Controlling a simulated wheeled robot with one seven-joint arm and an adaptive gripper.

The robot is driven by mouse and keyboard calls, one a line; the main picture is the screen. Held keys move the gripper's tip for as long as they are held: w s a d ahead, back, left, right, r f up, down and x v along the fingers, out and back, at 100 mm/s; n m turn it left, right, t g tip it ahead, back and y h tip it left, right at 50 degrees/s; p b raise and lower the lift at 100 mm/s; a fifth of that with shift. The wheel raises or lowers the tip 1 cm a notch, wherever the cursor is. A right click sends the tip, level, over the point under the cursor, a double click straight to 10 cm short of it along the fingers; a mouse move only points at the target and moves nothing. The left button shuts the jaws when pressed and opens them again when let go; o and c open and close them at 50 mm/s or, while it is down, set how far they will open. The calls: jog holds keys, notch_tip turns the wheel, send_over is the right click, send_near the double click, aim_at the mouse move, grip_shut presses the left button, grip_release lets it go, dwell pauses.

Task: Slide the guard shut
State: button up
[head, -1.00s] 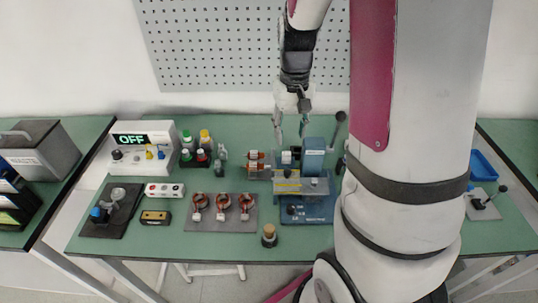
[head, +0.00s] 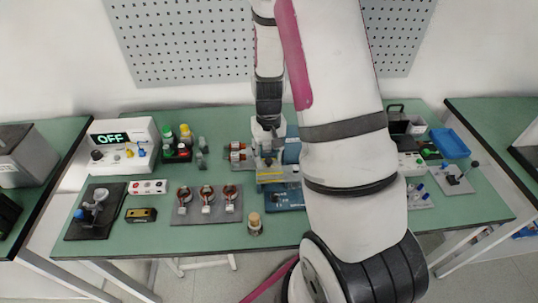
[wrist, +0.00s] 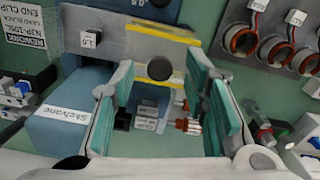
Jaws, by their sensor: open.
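The test machine has a blue body (wrist: 62,120) labelled "Skelvane" in the wrist view; its blue base (head: 285,198) shows in the head view. A grey plate with yellow edges, apparently the guard (wrist: 118,44), lies across it and carries a round black knob (wrist: 159,68). In the head view this plate (head: 275,176) is at the machine's front. My gripper (wrist: 160,62) is open, its teal-padded fingers on either side of the knob in the picture; contact cannot be told.
Copper-wound parts (head: 238,156) sit at the machine's left. A plate with three copper coils (head: 180,214) and a wooden-topped stamp (head: 254,222) are in front. A tester reading OFF (head: 122,145) stands left. A blue tray (head: 450,143) is at the right.

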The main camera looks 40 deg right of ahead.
jog(key=shift+f, duration=0.1)
grip_shut()
jog(key=s+d, duration=0.1)
jog(key=d, duration=0.1)
jog(key=s+d+p, duration=0.1)
jog(key=s+d, duration=0.1)
jog(key=d, duration=0.1)
jog(key=s+d, duration=0.2)
jog(key=shift+d+p, duration=0.2)
jog(key=shift+p, duration=0.15)
grip_release()
notch_tip(320, 180, up, 12)
dwell(0.5)
dwell(0.4)
